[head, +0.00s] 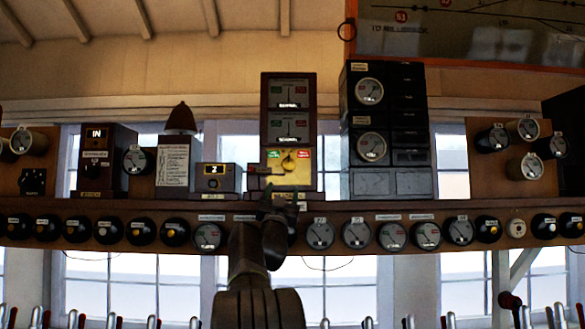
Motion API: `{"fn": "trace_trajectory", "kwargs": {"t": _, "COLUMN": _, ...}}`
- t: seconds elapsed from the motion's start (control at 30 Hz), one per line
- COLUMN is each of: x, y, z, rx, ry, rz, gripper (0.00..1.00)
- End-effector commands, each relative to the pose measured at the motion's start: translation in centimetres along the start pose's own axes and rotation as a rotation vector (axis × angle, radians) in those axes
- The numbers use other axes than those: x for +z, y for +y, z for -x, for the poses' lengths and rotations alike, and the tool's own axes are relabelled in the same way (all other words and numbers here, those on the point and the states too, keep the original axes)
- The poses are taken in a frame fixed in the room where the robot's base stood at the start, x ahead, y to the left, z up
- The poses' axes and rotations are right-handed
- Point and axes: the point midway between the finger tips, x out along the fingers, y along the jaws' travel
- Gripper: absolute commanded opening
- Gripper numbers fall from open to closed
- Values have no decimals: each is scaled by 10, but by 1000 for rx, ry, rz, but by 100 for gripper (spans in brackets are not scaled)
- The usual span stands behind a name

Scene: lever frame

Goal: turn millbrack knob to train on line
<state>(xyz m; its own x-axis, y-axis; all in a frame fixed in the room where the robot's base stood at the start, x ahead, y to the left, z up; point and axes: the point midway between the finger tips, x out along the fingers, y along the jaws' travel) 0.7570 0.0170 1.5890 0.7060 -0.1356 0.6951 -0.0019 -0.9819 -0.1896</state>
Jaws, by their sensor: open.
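A tall brown block instrument (266,120) stands on the shelf at the middle in the head view. Its lower part has a yellow plate (281,177) with a small brass-coloured knob (289,162), a green patch to its left and a red one to its right. Two dark indicator faces sit above the plate. I cannot read a Millbrack name on it. My gripper (279,194) is open at the shelf's front edge, just below the yellow plate. It looks empty and apart from the knob; its depth to the plate is hard to tell. My arm hides part of the shelf front.
The wooden shelf (110,207) carries a row of round dials and black plungers along its front. A small box (218,178) stands left of the instrument and a black dial cabinet (400,130) right of it. Lever tops (153,322) line the bottom edge.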

Motion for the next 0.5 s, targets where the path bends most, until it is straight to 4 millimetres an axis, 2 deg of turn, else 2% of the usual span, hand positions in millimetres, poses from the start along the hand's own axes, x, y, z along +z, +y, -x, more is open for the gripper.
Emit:
{"fn": "trace_trajectory", "kwargs": {"t": 0.17, "x": -1, "y": -1, "z": -16, "rx": 4, "ry": -2, "rz": -9, "gripper": 59}}
{"fn": "trace_trajectory", "kwargs": {"t": 0.5, "x": -2, "y": -1, "z": -74, "rx": 3, "ry": -2, "rz": -5, "gripper": 59}}
